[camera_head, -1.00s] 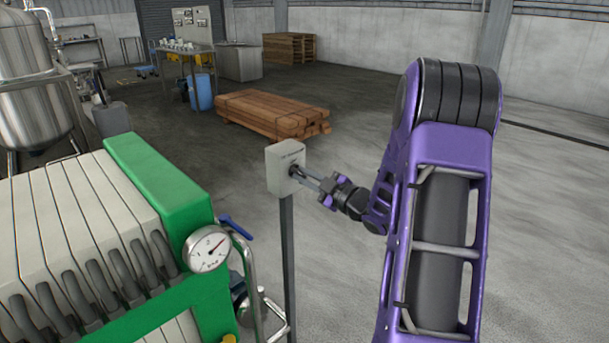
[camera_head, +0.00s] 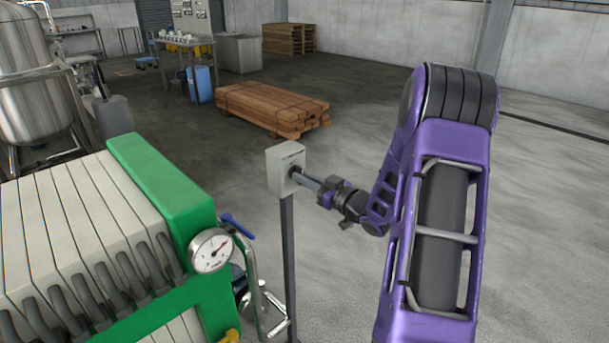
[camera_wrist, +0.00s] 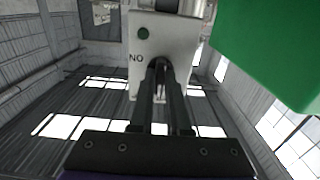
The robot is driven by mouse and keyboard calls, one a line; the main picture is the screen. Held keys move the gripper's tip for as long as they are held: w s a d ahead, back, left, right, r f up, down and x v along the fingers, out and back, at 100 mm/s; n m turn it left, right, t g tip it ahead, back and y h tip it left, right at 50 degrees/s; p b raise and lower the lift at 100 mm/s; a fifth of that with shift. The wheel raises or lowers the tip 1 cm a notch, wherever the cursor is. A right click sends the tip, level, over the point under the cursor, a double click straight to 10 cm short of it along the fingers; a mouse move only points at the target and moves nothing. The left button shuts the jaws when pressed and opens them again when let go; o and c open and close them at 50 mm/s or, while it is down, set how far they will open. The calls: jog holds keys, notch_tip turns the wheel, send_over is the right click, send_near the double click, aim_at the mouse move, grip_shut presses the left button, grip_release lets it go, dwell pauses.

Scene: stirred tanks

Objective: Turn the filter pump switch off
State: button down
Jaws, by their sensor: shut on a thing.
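The filter pump switch is a pale grey box (camera_head: 287,168) on a thin grey post, right of the green filter press. In the wrist view the switch box (camera_wrist: 178,42) fills the top middle, upside down, with a green dot and "ON" lettering. My gripper (camera_head: 297,174) reaches the box's front face from the right. In the wrist view my gripper (camera_wrist: 160,68) has both dark fingers shut on the switch knob at the box face. The fingers hide most of the knob, so its exact position cannot be told.
The green filter press (camera_head: 165,190) with white plates and a pressure gauge (camera_head: 211,251) stands close on the left. A blue-handled valve and pipe (camera_head: 246,262) sit between it and the post. Stacked timber (camera_head: 272,107) lies behind. The floor on the right is clear.

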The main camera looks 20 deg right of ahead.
dwell(0.4)
jog(key=c, duration=0.9)
grip_release()
jog(key=shift+s, duration=0.15)
jog(key=v, duration=1.7)
jog(key=shift+s, duration=0.1)
jog(key=shift+d, duration=0.1)
